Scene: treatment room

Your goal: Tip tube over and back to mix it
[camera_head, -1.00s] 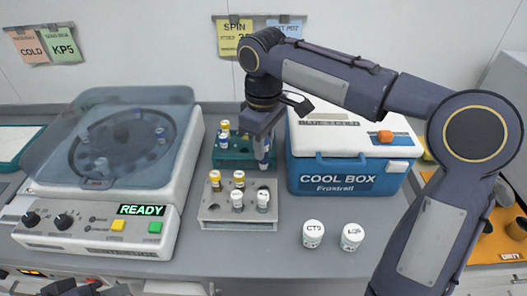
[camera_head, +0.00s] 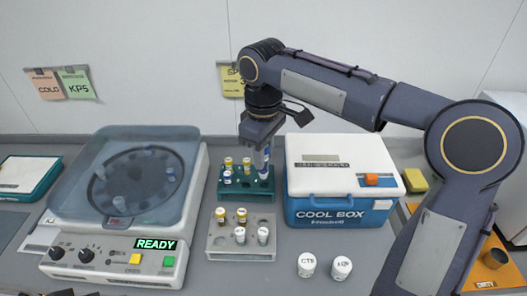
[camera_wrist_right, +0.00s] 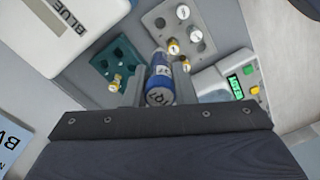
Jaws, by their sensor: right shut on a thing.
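My right gripper (camera_head: 262,138) is shut on a blue-and-white tube (camera_head: 265,160), held in front of the right part of the green rack (camera_head: 260,190). In the right wrist view the tube (camera_wrist_right: 160,82) sits between the fingers, its blue end with a light label facing the camera. In the head view the tube looks close to upright. The fingers hide part of it. My left gripper does not show clearly.
A grey rack (camera_head: 250,256) with several capped tubes stands in front of the green one. A centrifuge (camera_head: 110,265) reading READY is at left, a cool box (camera_head: 305,207) at right. Two white-lidded jars (camera_head: 306,265) (camera_head: 341,267) stand in front of the cool box.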

